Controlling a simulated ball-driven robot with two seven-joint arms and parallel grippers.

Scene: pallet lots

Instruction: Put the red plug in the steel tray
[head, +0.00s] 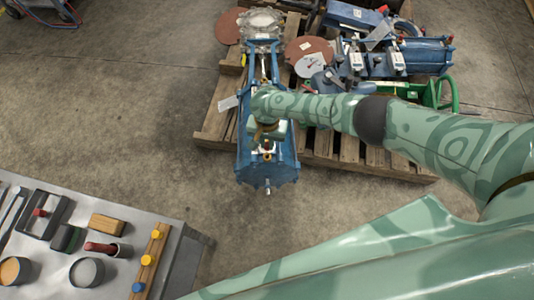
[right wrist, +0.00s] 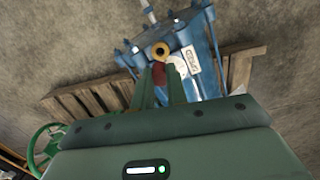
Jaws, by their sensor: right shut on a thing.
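My right gripper (head: 268,138) is over the near end of a blue cylinder (head: 268,172) lying on the pallet. In the right wrist view the fingers (right wrist: 163,82) are shut on a small dark red piece, which looks like the red plug (right wrist: 160,72). Just beyond it is a brass ring with a dark centre (right wrist: 160,50) on the blue cylinder; I cannot tell whether plug and ring touch. In the head view the plug is hidden by the gripper. A dark-rimmed rectangular tray (head: 61,214), perhaps the steel tray, is on the bench with a small red piece inside. My left gripper is out of view.
The grey bench (head: 160,218) also holds a wooden block (head: 107,223), a red-handled tool (head: 101,247), round tins (head: 87,272) and a wooden strip (head: 152,258) with yellow and blue knobs. Other blue parts (head: 425,55) crowd the wooden pallet (head: 350,155). Bare floor separates bench and pallet.

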